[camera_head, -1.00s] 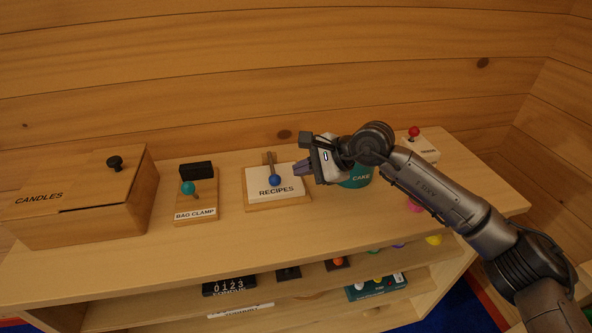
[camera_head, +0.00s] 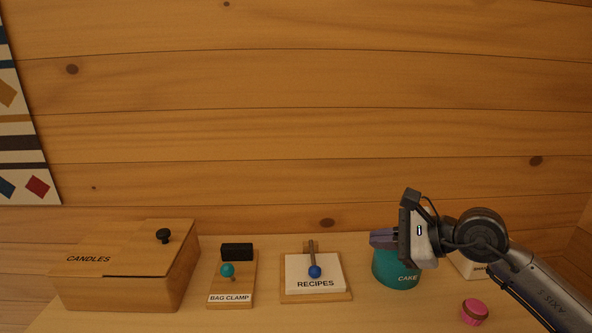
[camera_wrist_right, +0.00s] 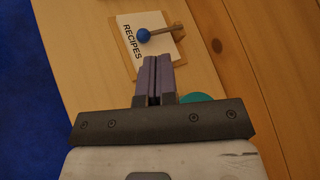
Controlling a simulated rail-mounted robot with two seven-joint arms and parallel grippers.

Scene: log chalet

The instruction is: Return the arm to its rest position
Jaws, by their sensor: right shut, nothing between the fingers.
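My right gripper (camera_head: 378,238) is shut and empty above the shelf top, its fingers pointing left in the head view. It is in front of and over the teal CAKE container (camera_head: 397,272), partly hiding it. In the right wrist view my right gripper (camera_wrist_right: 153,62) has its two fingers pressed together, pointing toward the RECIPES board (camera_wrist_right: 160,48), with nothing between them. My right arm reaches in from the lower right. My left gripper is not in view.
The wooden CANDLES box (camera_head: 125,285), BAG CLAMP board (camera_head: 232,285) and RECIPES board (camera_head: 315,292) stand in a row to the left on the shelf top. A pink round object (camera_head: 474,311) lies below my right wrist. A log wall (camera_head: 300,130) stands behind.

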